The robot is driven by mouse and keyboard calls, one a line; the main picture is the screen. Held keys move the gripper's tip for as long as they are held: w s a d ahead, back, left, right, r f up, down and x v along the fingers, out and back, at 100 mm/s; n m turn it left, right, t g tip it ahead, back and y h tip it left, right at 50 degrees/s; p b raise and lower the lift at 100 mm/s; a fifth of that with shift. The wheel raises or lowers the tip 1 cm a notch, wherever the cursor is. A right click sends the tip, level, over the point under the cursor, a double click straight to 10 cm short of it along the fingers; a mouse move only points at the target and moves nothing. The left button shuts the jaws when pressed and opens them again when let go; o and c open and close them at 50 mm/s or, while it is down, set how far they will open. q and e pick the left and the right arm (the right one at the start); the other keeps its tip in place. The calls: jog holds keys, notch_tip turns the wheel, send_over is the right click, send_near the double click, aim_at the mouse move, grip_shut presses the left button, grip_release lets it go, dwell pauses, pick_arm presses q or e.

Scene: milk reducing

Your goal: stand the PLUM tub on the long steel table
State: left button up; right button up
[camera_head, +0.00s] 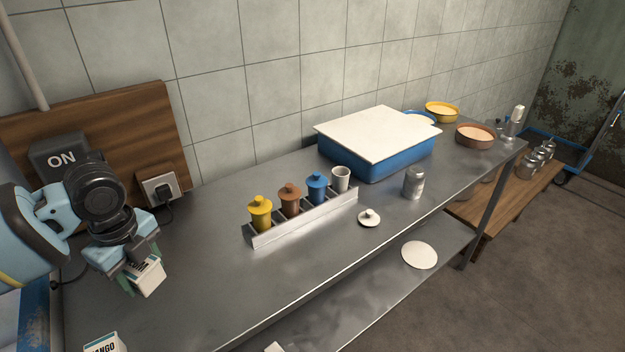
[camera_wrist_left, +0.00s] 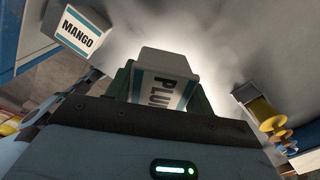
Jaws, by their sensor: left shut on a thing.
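The PLUM tub (camera_head: 150,279) is a small white carton with a teal band. My left gripper (camera_head: 138,265) is shut on it, with a green finger on either side, at the left end of the long steel table (camera_head: 215,290). In the left wrist view the PLUM tub (camera_wrist_left: 163,86) shows its lettering between the fingers. I cannot tell whether its base touches the table. A MANGO tub (camera_head: 104,343) stands near the bottom left edge, and it also shows in the left wrist view (camera_wrist_left: 82,31). My right gripper is not in view.
A rack (camera_head: 305,217) with yellow, brown and blue lidded pots and a white cup stands mid-table. A white lid (camera_head: 369,218), a steel shaker (camera_head: 414,182) and a blue bin with a white board (camera_head: 378,135) lie beyond. The steel between gripper and rack is bare.

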aim_at(156, 306)
pick_arm(q)
jog(key=m, duration=0.2)
jog(key=w+a+m, duration=0.1)
jog(key=m, duration=0.1)
jog(key=a+m, duration=0.1)
jog(key=m, duration=0.1)
jog(key=shift+w+a+f, duration=0.1)
jog(key=shift+w+a, duration=0.05)
jog(key=shift+f, duration=5)
jog(key=shift+f, duration=0.2)
jog(key=o, duration=1)
jog(key=shift+r, duration=0.1)
notch_tip(156, 306, up, 12)
jog(key=shift+r, duration=0.1)
